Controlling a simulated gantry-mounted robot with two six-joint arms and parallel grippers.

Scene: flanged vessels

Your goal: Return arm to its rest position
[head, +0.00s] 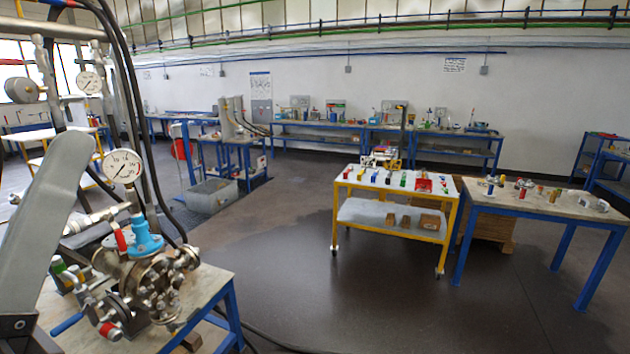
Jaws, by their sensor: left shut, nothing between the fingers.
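My left gripper (48,200) shows as a large grey, blunt-ended part close to the camera at the left edge, with a dark bracket at its lower end. It is shut and holds nothing. It stands up in front of the left bench area, and its fingertips are hard to make out. My right gripper is not in view. To the right of the grey part is a flanged steel vessel (150,287) with a blue fitting (146,240), a red-handled valve (121,240) and a round pressure gauge (123,166).
The vessel stands on a blue-legged bench (208,285), with pipes and black hoses rising close by. A yellow trolley (395,240) and a blue-legged table (540,205) carry small coloured parts. The dark floor (310,290) between is mostly clear.

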